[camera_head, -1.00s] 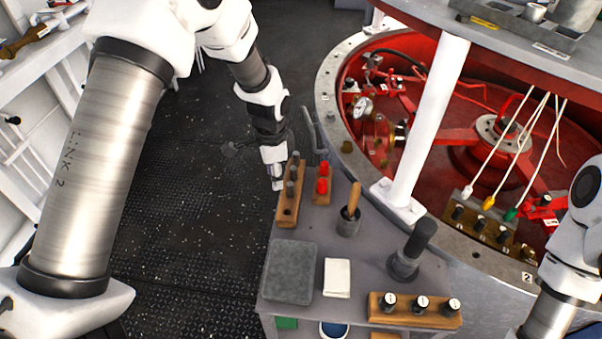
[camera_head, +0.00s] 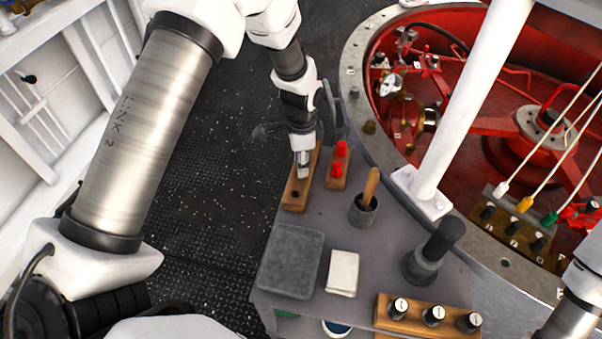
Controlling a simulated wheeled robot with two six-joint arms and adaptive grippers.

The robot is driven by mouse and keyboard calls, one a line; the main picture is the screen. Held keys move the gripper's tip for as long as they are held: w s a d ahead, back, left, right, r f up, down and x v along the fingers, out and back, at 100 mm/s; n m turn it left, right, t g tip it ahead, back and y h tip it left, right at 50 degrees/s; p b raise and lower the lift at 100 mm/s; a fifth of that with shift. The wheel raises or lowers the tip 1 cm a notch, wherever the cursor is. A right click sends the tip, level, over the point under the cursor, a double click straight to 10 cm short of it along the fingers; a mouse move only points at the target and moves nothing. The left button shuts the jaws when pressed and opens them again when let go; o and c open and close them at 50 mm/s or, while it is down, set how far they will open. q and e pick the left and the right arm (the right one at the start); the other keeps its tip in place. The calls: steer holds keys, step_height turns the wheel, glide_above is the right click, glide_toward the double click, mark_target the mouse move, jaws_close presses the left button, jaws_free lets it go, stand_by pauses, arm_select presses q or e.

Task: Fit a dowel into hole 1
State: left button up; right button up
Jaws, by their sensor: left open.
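A wooden block (camera_head: 294,202) stands at the far left corner of the grey worktop (camera_head: 330,225). One dark empty hole shows at its near end. The grey dowels that stood in this block earlier are hidden by my left gripper (camera_head: 303,168). My left gripper points down over the block and is open; I cannot tell whether its fingers touch a dowel. Which hole is hole 1 cannot be told here. My right arm shows at the lower right edge, but its gripper is out of view.
Beside the block stands a small wooden stand with red pegs (camera_head: 338,167). Nearer are a pot with a wooden handle (camera_head: 363,211), a dark upright tool (camera_head: 430,255), a grey pad (camera_head: 291,262), a white cloth (camera_head: 343,272) and a knob block (camera_head: 407,318). A white post (camera_head: 470,105) rises at right.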

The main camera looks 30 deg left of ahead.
arm_select(q)
steer(key=shift+s+r, duration=0.35)
steer(key=shift+s, duration=0.15)
steer(key=shift+w+d+f, duration=0.1)
steer(key=shift+w, duration=0.05)
steer(key=c, duration=0.6)
steer(key=shift+w+f, duration=0.2)
jaws_close()
steer(key=shift+r, duration=0.1)
arm_select(e)
steer(key=shift+s+d+r, duration=0.1)
arm_select(q)
steer(key=shift+s+r, duration=0.1)
arm_select(e)
steer(key=shift+r, duration=0.1)
arm_select(q)
steer(key=shift+r+p, duration=0.5)
steer(key=shift+p, duration=0.1)
steer(key=shift+r+p, duration=1.8)
steer(key=shift+r, duration=0.35)
arm_select(e)
step_height(320, 180, up, 4)
steer(key=shift+r, duration=0.2)
arm_select(q)
steer(key=shift+f, duration=0.1)
